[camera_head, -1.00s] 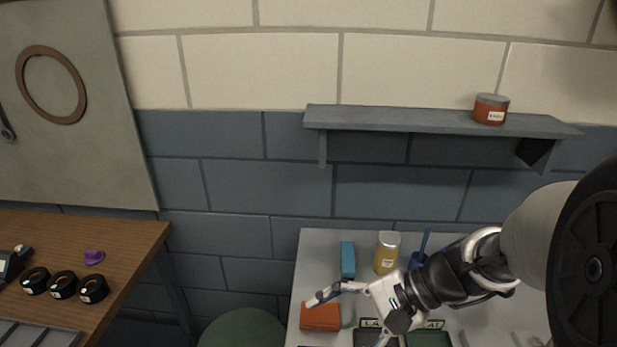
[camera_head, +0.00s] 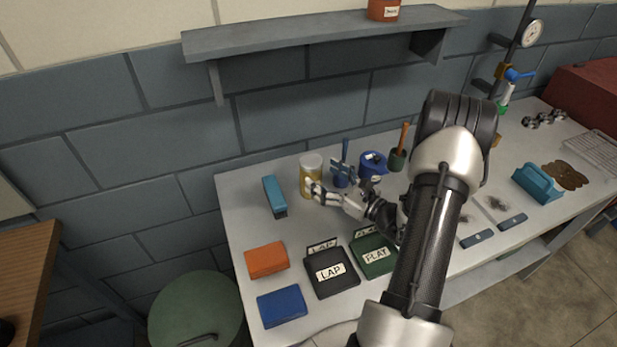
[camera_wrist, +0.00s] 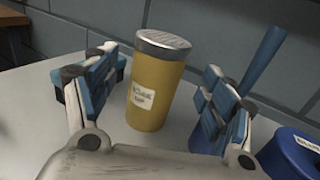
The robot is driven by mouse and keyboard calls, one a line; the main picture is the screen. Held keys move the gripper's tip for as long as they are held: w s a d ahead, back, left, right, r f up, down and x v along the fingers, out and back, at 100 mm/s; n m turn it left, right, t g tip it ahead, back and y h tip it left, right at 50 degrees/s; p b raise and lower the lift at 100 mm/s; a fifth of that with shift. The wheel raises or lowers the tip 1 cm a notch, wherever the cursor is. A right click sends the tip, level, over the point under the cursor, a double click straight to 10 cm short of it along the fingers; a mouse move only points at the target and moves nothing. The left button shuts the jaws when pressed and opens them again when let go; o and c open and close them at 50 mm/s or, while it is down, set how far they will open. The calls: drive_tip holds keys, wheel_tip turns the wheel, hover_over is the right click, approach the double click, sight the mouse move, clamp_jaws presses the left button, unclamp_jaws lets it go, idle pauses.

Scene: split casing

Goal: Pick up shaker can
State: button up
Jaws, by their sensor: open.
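The shaker can, a yellow cylinder with a silver lid and a white label, stands upright near the back of the grey bench. In the head view the shaker can (camera_head: 311,174) is just beyond my gripper (camera_head: 318,192). In the wrist view the shaker can (camera_wrist: 156,84) stands ahead, between the two blue-padded fingers of my gripper (camera_wrist: 158,112). The fingers are open, with a gap on each side of the can in the picture. The can's lower front is partly hidden by the gripper in the head view.
A teal block (camera_head: 275,197) stands left of the can. A blue holder (camera_head: 343,173) and a blue tub (camera_head: 373,164) stand to its right. Orange (camera_head: 266,260) and blue (camera_head: 282,307) blocks and black LAP (camera_head: 331,273) and green FLAT (camera_head: 373,256) boxes lie nearer. A shelf (camera_head: 300,38) hangs above.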

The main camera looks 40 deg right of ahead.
sight(311, 168)
drive_tip(key=b+x, duration=0.1)
drive_tip(key=x, duration=0.4)
drive_tip(key=shift+a, duration=0.1)
drive_tip(key=shift+r, duration=0.1)
drive_tip(key=shift+c, duration=0.3)
drive_tip(key=c, duration=1.4)
